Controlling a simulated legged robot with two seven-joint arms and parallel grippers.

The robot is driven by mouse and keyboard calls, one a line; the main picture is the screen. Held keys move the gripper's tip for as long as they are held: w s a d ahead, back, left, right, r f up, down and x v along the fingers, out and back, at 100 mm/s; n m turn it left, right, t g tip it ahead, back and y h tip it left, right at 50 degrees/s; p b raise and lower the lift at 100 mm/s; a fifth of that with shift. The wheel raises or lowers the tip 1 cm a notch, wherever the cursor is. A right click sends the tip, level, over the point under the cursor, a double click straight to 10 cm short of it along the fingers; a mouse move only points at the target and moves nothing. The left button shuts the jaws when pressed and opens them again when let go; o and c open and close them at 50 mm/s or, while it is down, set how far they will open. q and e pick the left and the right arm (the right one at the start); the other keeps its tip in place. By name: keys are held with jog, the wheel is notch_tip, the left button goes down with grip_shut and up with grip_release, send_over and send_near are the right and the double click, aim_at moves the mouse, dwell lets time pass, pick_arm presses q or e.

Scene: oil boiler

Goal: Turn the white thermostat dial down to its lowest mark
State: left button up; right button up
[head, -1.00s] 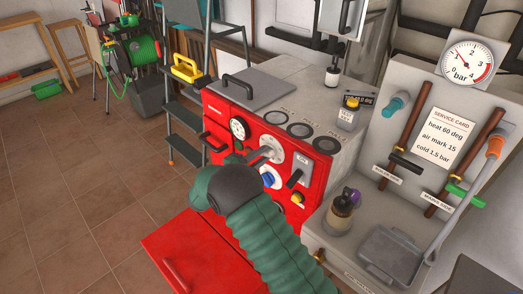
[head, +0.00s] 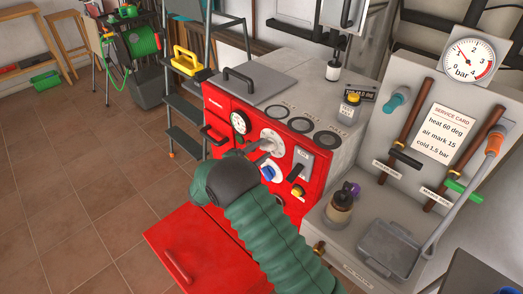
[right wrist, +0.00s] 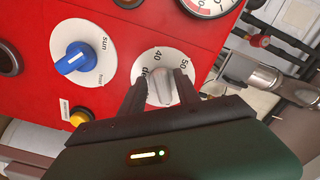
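The white thermostat dial (head: 271,134) is on the front of the red boiler, partly hidden by my right gripper (head: 264,148). In the right wrist view the dial's white face (right wrist: 146,65) shows the numbers 40 and 50 and a pale grey knob (right wrist: 160,88). My right gripper (right wrist: 172,88) is open, with its two dark fingers on either side of the knob. A gap shows on the right side; contact on the left cannot be told. My left gripper is not in view.
A blue knob (right wrist: 74,62) and a yellow button (right wrist: 79,118) sit beside the dial. A round gauge (head: 240,122) and a grey lever plate (head: 301,160) flank it. A red door (head: 190,258) stands open below. The service card (head: 445,133) reads heat 60 deg.

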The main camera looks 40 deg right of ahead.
jog(key=shift+s+d+r, duration=0.1)
jog(key=shift+r, duration=0.05)
jog(key=s+a+p, duration=0.1)
jog(key=a, duration=1.6)
jog(key=shift+s, duration=0.2)
jog(key=shift+w+d, duration=0.1)
